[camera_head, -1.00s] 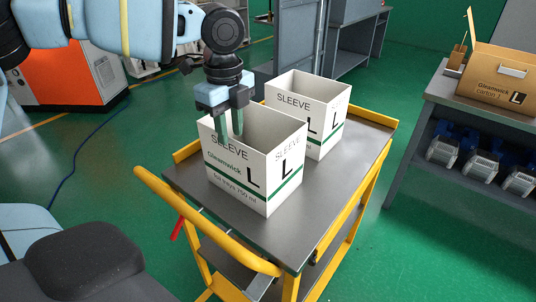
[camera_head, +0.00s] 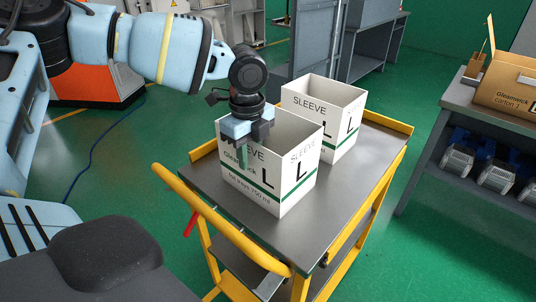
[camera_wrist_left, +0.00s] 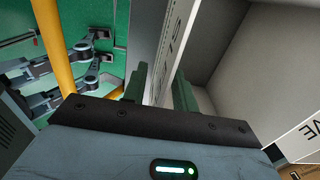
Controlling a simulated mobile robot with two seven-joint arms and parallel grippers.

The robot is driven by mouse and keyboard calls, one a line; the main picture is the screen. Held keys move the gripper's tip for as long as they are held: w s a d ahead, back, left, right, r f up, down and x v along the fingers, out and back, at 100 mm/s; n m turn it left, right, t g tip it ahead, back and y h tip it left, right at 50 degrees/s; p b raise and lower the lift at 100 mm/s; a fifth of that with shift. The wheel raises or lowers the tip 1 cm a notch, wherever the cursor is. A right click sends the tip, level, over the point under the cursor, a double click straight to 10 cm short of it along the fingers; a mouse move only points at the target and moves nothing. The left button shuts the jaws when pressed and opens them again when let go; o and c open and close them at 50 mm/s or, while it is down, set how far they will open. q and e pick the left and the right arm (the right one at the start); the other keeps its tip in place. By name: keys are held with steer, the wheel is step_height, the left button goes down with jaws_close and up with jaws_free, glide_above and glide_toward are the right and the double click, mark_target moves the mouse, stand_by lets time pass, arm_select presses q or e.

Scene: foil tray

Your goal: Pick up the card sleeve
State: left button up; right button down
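Two white open-topped card sleeves with green bands, "SLEEVE" and a black L stand upright on the cart. The front sleeve (camera_head: 256,198) is nearer me; the other sleeve (camera_head: 345,138) is just behind it. My left gripper (camera_head: 238,160) points down at the front sleeve's near-left wall. In the left wrist view, the gripper (camera_wrist_left: 160,88) is open, with one green finger on each side of the sleeve wall (camera_wrist_left: 172,42). I cannot tell whether either finger touches the wall. The sleeve's inside is partly hidden. My right gripper is not in view.
The cart (camera_head: 345,207) has a dark top with yellow rims and a yellow handle (camera_head: 215,222). Its top is clear right of the sleeves. A bench (camera_head: 500,112) at the right holds an open brown carton (camera_head: 510,82). Green floor lies between them.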

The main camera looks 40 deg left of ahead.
arm_select(q)
steer(key=shift+f, duration=0.6)
jaws_close()
step_height(320, 180, up, 18)
stand_by(0.6)
